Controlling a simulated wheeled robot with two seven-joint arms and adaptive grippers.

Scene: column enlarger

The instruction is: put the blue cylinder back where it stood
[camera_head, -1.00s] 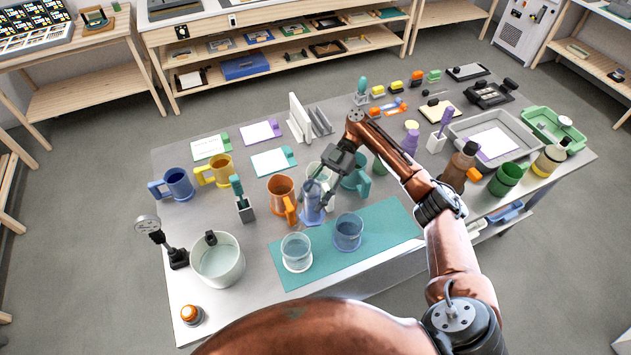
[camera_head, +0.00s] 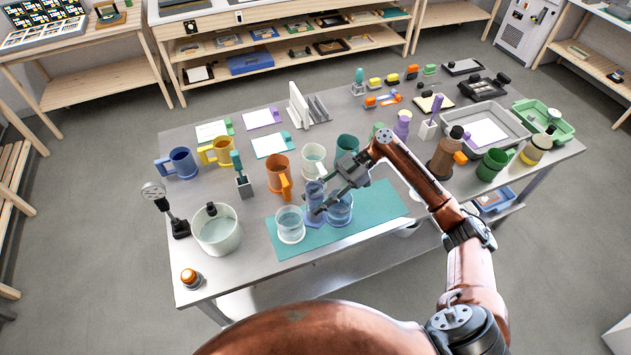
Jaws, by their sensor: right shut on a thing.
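The blue cylinder (camera_head: 313,192) is a slim, clear blue vessel on a wider blue foot. It is upright between two clear beakers, one on its left (camera_head: 290,222) and one on its right (camera_head: 340,209), over the teal mat (camera_head: 376,208). My right gripper (camera_head: 321,206) reaches in from the right and is shut on the cylinder, its fingers partly covering it and the right beaker. I cannot tell whether the foot touches the mat. My left gripper is out of view.
Behind the cylinder stand an orange mug (camera_head: 277,170), a white mug (camera_head: 313,158) and a green mug (camera_head: 347,149). A white pot (camera_head: 217,233) stands at the left. The mat's right part is clear. A grey tray (camera_head: 516,139) lies at the right.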

